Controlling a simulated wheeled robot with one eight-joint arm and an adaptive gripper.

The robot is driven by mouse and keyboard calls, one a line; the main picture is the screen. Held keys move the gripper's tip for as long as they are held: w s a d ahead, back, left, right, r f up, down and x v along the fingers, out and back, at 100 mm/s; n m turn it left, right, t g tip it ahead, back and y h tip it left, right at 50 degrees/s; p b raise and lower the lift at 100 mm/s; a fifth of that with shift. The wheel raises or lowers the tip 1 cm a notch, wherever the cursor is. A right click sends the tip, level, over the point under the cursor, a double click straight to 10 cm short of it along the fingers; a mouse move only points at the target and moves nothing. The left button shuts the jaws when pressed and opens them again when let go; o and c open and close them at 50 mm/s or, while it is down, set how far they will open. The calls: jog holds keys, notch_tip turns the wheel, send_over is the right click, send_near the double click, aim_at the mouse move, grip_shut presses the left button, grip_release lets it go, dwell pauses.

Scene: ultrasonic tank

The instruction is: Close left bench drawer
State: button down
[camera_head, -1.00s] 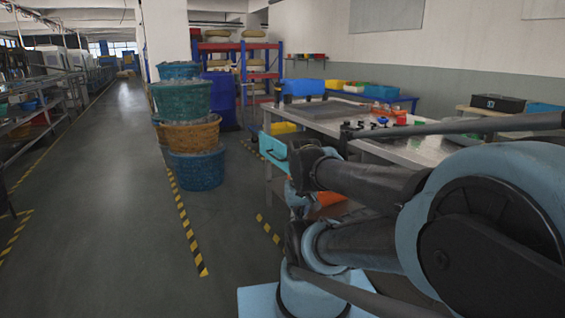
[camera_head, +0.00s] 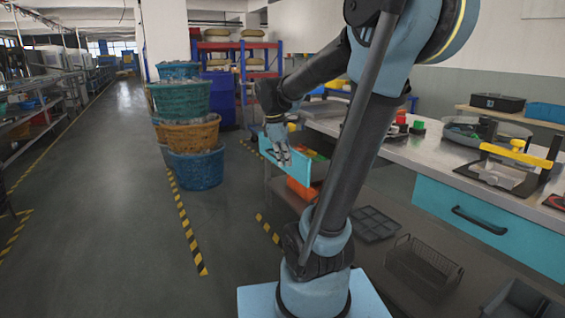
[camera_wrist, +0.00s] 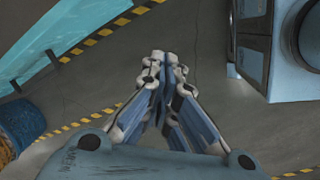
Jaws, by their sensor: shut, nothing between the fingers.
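The left bench drawer stands pulled out of the bench, its teal front (camera_head: 303,166) facing the aisle. In the wrist view my gripper (camera_wrist: 158,58) is shut and empty, pointing over the floor. A teal panel (camera_wrist: 70,35), which looks like the drawer front, lies to its upper left, apart from the fingers.
The steel bench top (camera_head: 420,150) holds a clamp-like fixture (camera_head: 515,165) and a grey basin (camera_head: 480,135). A second teal drawer (camera_head: 480,220) is shut. Below are a wire basket (camera_head: 425,265) and grey tray (camera_head: 373,224). Stacked baskets (camera_head: 195,130) stand left; the aisle is clear.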

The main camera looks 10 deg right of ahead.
jog(key=w+a+r+n+h, duration=0.1)
jog(key=w+a+n, duration=0.1)
jog(key=w+n, duration=0.35)
jog(key=w+a+r+n+h, duration=0.1)
jog(key=w+a+n, duration=0.15)
jog(key=w, duration=0.65)
jog(key=w+d+f, duration=0.2)
jog(key=d+f, duration=0.5)
jog(key=f, duration=0.2)
jog(key=shift+w+d+f, duration=0.15)
jog(key=shift+w+d, duration=0.1)
jog(key=shift+w, duration=0.05)
jog(key=shift+w, duration=0.1)
